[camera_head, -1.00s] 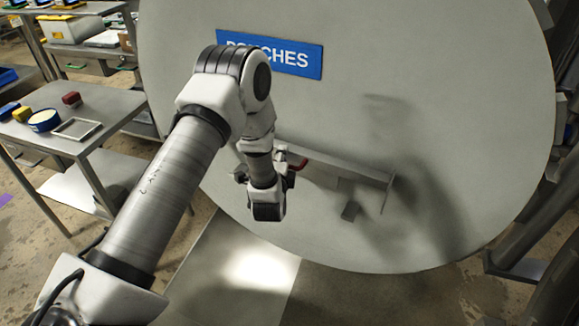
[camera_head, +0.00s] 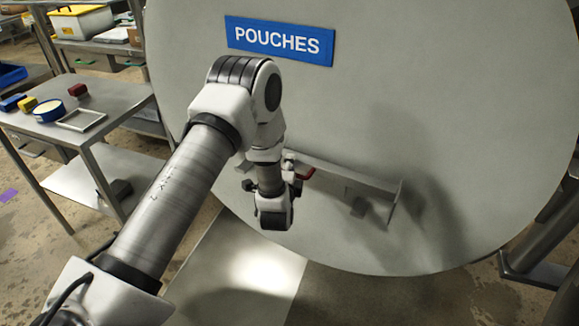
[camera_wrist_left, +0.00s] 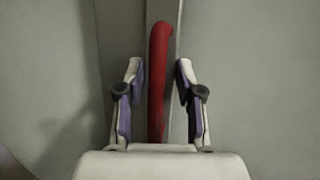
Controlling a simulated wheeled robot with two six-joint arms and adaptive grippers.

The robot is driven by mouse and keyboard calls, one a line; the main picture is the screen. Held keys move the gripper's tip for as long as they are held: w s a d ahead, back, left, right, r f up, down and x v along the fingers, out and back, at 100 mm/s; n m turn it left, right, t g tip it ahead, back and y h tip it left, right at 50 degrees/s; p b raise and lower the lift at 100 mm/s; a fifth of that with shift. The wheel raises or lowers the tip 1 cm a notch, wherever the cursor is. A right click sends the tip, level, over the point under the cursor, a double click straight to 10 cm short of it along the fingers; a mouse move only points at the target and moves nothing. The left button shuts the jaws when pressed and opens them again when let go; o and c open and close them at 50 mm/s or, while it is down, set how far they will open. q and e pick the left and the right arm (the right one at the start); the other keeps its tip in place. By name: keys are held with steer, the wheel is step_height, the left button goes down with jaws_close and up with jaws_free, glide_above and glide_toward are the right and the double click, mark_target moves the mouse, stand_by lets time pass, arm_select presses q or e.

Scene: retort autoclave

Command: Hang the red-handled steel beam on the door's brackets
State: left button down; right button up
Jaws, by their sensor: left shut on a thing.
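The steel beam (camera_head: 350,174) is a long grey bar with an upright plate at its right end (camera_head: 397,203). It is held roughly level in front of the large round grey door (camera_head: 480,120). Its red handle (camera_head: 307,174) shows beside my left gripper (camera_head: 291,184). In the left wrist view the red handle (camera_wrist_left: 159,75) lies between the two fingers, with the grey beam (camera_wrist_left: 174,50) behind it. The gripper is shut on the handle. A small dark grey piece (camera_head: 358,206) shows below the beam; I cannot tell if it is a bracket. The right gripper is out of view.
A blue POUCHES sign (camera_head: 279,40) is on the door above the beam. A steel table (camera_head: 110,118) with small items stands at the left. A steel post (camera_head: 540,235) stands at the right. Floor shows below the door.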

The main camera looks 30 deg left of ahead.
arm_select(q)
step_height(320, 180, down, 7)
steer(key=b, duration=0.4)
steer(key=shift+f, duration=0.15)
steer(key=shift+f+b, duration=0.3)
steer(key=shift+f, duration=0.05)
stand_by(1.3)
